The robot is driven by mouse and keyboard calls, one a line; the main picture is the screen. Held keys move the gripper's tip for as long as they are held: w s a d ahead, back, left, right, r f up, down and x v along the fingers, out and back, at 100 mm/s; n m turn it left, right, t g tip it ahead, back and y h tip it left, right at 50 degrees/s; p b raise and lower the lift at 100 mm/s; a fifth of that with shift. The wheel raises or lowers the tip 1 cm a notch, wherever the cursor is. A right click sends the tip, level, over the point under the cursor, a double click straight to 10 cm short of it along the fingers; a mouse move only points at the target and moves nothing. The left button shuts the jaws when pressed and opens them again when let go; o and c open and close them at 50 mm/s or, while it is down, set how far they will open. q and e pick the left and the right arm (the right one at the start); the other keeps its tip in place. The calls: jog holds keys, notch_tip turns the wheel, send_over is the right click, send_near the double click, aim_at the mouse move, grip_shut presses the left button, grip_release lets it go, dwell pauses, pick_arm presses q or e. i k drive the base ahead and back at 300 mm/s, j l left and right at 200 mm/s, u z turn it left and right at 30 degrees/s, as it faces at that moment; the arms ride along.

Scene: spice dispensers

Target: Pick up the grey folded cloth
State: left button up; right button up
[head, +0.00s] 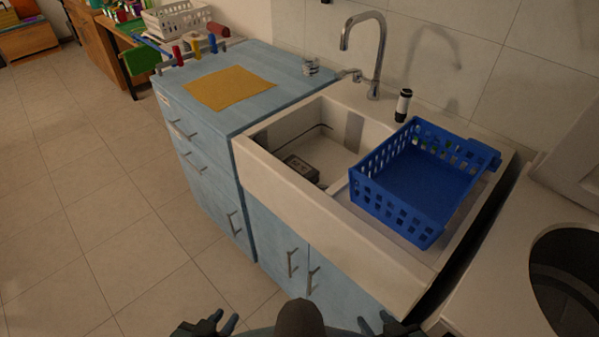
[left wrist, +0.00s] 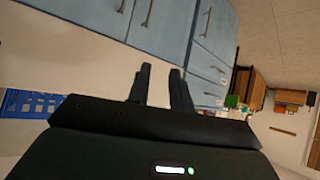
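I cannot make out a clearly grey folded cloth. A flat mustard-yellow cloth (head: 230,87) lies on the blue counter (head: 285,72) left of the sink. A small dark grey item (head: 302,168) lies in the sink basin; I cannot tell what it is. My left gripper (head: 224,322) is low at the bottom edge of the head view, empty, well below and in front of the cabinets. Its two fingers stand apart in the left wrist view (left wrist: 158,85). My right gripper (head: 376,324) is also at the bottom edge, fingers apart, with nothing seen between them.
A blue basket (head: 400,205) stands on the right of the white sink (head: 285,185). A tap (head: 376,60) rises behind it, with a black-and-white bottle (head: 403,105) beside it. Open tiled floor (head: 90,200) lies left.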

aim_at(306, 170)
jog(key=k+l+z, duration=0.1)
jog(key=k+z, duration=0.15)
jog(key=k, duration=0.4)
jog(key=j+z, duration=0.1)
jog(key=z, duration=3.3)
jog(key=k+j, duration=1.45)
jog(key=k, duration=0.2)
jog(key=k+j+z, duration=0.1)
jog(key=k+j, duration=0.65)
jog(key=k, duration=0.05)
